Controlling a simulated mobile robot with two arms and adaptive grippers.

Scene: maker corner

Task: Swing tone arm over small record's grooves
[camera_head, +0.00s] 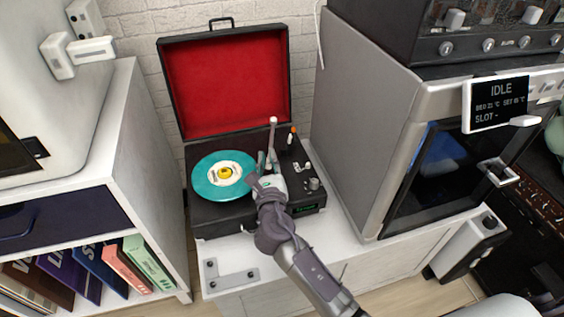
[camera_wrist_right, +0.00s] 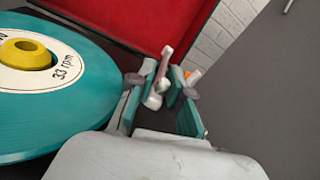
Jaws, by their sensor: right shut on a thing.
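A portable record player (camera_head: 215,218) with a red-lined open lid stands on a white cabinet. A small teal record (camera_head: 207,188) with a white label and yellow centre lies on its platter; it also shows in the right wrist view (camera_wrist_right: 85,95). The pale tone arm (camera_head: 272,135) stands to the right of the record. My right gripper (camera_head: 266,174) reaches in over the deck beside the record's right edge. In the right wrist view its fingers (camera_wrist_right: 158,95) are closed about the tone arm (camera_wrist_right: 160,75). The exact contact is partly hidden. My left gripper is not visible.
A grey oven-like machine (camera_head: 365,120) with an IDLE display (camera_head: 499,103) stands close on the right. A white shelf (camera_head: 125,140) with several books is on the left. Knobs (camera_head: 313,184) sit right of the gripper. The upright lid (camera_head: 225,85) is behind.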

